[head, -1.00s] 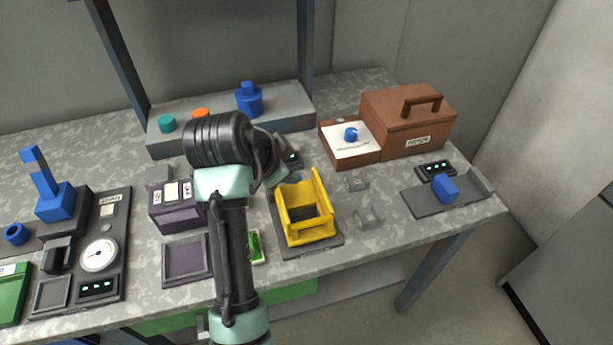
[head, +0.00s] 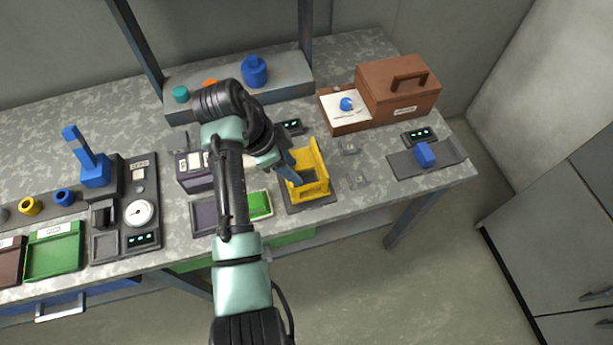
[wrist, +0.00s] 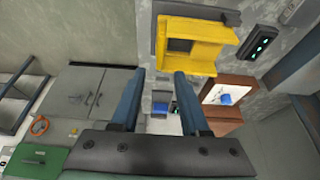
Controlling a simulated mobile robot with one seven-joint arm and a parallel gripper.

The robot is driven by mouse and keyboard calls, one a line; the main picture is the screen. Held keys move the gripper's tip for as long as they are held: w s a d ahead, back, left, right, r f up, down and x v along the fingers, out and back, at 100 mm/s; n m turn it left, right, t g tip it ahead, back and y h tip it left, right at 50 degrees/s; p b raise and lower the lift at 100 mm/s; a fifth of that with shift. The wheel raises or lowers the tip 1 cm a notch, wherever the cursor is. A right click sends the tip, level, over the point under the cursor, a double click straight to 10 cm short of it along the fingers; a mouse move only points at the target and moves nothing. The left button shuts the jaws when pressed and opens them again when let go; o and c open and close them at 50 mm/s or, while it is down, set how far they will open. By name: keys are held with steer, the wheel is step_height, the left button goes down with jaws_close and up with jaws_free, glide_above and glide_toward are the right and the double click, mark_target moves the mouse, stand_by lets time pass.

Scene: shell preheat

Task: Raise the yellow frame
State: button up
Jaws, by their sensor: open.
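Whether a finger touches the frame cannot be told.
A small display (head: 291,127) sits behind the frame. A green block (head: 260,205) and a dark purple box (head: 192,178) are to the left. A brown toolbox (head: 398,88) and a blue block on a grey tray (head: 452,151) are to the right.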

mark_target(310, 185)
steer(key=x, duration=0.8)
steer(key=shift+d+f, duration=0.1)
steer(key=shift+f, duration=0.15)
jaws_close()
stand_by(1.0)
